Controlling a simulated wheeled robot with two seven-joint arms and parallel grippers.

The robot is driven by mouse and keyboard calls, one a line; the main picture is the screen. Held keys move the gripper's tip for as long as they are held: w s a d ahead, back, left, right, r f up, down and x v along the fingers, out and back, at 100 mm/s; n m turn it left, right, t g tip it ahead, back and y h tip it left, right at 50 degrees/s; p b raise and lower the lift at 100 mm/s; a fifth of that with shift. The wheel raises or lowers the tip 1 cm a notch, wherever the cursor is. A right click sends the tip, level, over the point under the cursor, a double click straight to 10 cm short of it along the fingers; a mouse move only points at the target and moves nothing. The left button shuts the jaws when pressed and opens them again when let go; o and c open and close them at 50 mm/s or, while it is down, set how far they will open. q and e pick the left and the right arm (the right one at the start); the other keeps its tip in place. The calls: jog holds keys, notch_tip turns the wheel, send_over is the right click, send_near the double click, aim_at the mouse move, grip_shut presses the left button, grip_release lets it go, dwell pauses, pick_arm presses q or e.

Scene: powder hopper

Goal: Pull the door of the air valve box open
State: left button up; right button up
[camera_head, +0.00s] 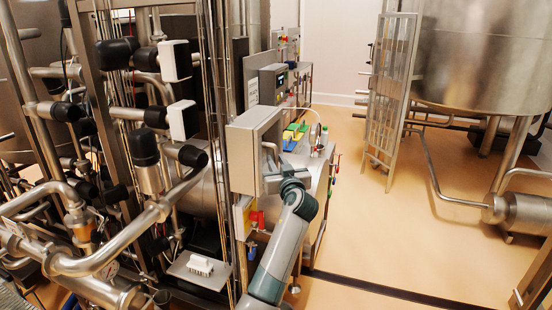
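The air valve box (241,158) is a grey metal box fixed to the pipe frame, left of the middle of the head view. Its door is on the side facing right, with a thin curved handle (271,148). I see no clear gap at the door's edge.
Pipes and black-capped valves (146,148) crowd the left. A smaller grey control box (272,84) is behind the valve box. A metal gate (392,95) and a large steel tank (485,55) stand at the right. The tan floor (385,235) between is clear.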

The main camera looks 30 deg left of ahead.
pick_arm(q)
jog(key=shift+w+a, duration=0.15)
jog(key=shift+a, duration=0.05)
jog(key=shift+c, duration=0.7)
grip_shut()
jog(key=shift+f, duration=0.1)
